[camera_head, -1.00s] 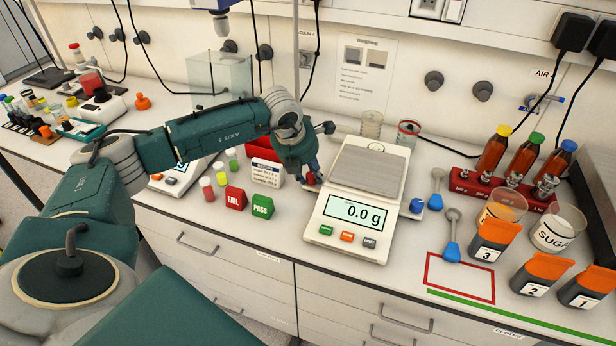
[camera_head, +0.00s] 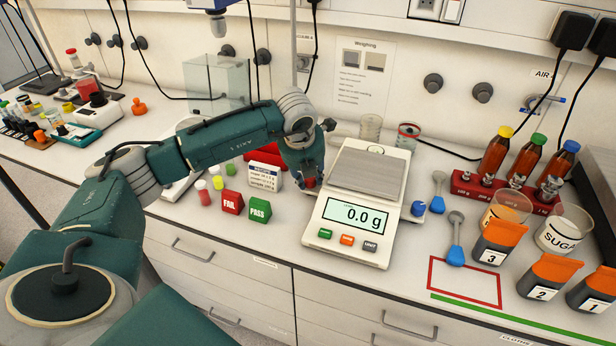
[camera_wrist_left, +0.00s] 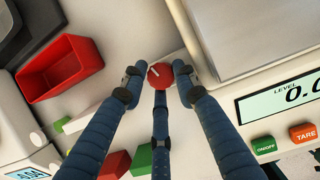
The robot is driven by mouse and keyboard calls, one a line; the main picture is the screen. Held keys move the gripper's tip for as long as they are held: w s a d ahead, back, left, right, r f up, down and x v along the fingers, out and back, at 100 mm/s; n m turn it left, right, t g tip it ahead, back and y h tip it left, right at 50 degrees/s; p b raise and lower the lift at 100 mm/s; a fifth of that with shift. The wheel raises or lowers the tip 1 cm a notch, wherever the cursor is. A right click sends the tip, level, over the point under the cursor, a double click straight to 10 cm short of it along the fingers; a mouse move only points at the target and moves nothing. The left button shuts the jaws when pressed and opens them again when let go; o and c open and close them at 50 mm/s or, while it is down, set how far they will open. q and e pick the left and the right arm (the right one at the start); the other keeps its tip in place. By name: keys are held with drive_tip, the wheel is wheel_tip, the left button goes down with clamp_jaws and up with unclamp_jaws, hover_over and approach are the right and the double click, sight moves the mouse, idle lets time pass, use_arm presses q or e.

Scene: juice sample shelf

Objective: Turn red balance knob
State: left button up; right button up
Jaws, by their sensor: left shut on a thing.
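The white balance (camera_head: 345,228) stands at the middle of the bench with its display reading 0.0 g. Its red knob (camera_wrist_left: 160,75) sticks out of the balance's left side and has a white mark on its face. My left gripper (camera_wrist_left: 158,78) is shut on the red knob, with its fingers around it in the left wrist view. In the head view the left gripper (camera_head: 310,180) is at the left side of the balance and mostly hides the knob. A blue knob (camera_head: 418,208) is on the balance's right side. My right gripper is in neither view.
Red FAIL (camera_head: 232,202) and green PASS (camera_head: 259,209) blocks and a small labelled box (camera_head: 265,177) stand left of the balance. A red tray (camera_wrist_left: 62,68) lies near the gripper. Blue scoops (camera_head: 455,252), numbered pouches (camera_head: 497,247) and juice bottles (camera_head: 522,158) are on the right.

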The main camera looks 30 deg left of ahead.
use_arm(q)
drive_tip(key=shift+w+r, duration=0.4)
drive_tip(key=shift+r, duration=0.1)
drive_tip(key=o, duration=1.1)
drive_tip(key=shift+w+d+f, duration=0.1)
drive_tip(key=shift+f, duration=0.15)
drive_tip(key=shift+f, duration=0.15)
drive_tip(key=shift+s, duration=0.2)
drive_tip(key=v, duration=0.8)
